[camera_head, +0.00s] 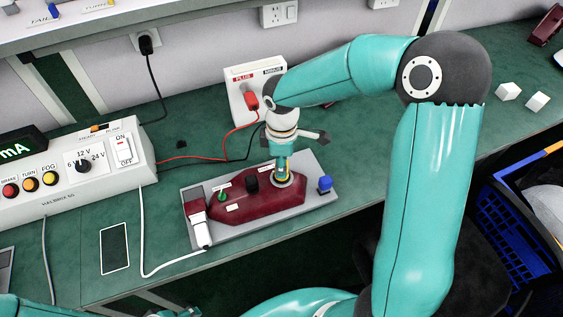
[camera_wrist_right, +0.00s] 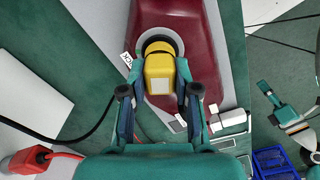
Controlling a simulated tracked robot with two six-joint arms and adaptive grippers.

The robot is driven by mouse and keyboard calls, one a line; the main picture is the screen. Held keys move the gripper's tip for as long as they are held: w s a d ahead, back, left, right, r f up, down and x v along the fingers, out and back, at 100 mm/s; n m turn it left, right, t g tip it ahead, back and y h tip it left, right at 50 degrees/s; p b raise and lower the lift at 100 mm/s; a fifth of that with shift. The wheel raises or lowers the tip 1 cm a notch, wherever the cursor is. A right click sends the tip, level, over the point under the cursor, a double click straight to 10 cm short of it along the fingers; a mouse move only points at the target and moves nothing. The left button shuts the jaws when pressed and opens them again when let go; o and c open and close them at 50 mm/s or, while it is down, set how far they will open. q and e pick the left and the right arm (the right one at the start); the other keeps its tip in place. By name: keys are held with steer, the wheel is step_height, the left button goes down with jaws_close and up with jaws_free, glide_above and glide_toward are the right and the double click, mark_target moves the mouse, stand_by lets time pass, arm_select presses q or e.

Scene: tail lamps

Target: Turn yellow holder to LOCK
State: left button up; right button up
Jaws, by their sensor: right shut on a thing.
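The dark red tail lamp (camera_head: 245,212) lies on a grey plate (camera_head: 310,200) on the green bench. The yellow holder (camera_wrist_right: 159,72) sits in a round grey socket at one end of the lamp; in the head view my gripper mostly hides it. My right gripper (camera_wrist_right: 161,95) has its fingers on both sides of the yellow holder, shut on it; in the head view it points down onto the lamp (camera_head: 283,168). A small white label (camera_wrist_right: 127,62) lies beside the socket, its print partly readable. Part of my left gripper (camera_wrist_right: 272,98) shows in the wrist view, its opening unclear.
A black holder (camera_head: 251,184) and a green one (camera_head: 222,196) stand in the lamp, a blue one (camera_head: 325,184) on the plate. A white connector (camera_head: 197,217) is at the plate's left end. The power supply (camera_head: 80,175), socket box (camera_head: 245,95) and phone (camera_head: 114,248) surround it.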

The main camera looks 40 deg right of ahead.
jaws_close()
steer(key=shift+f+m+b, duration=0.15)
steer(key=shift+m+b, duration=0.45)
steer(key=shift+m, duration=0.3)
steer(key=shift+m+b, duration=0.5)
steer(key=shift+m, duration=1)
steer(key=shift+m+b, duration=0.4)
steer(key=shift+m, duration=0.2)
steer(key=shift+m+b, duration=0.4)
steer(key=shift+m, duration=0.6)
steer(key=shift+s+m, duration=0.1)
steer(key=shift+m, duration=0.5)
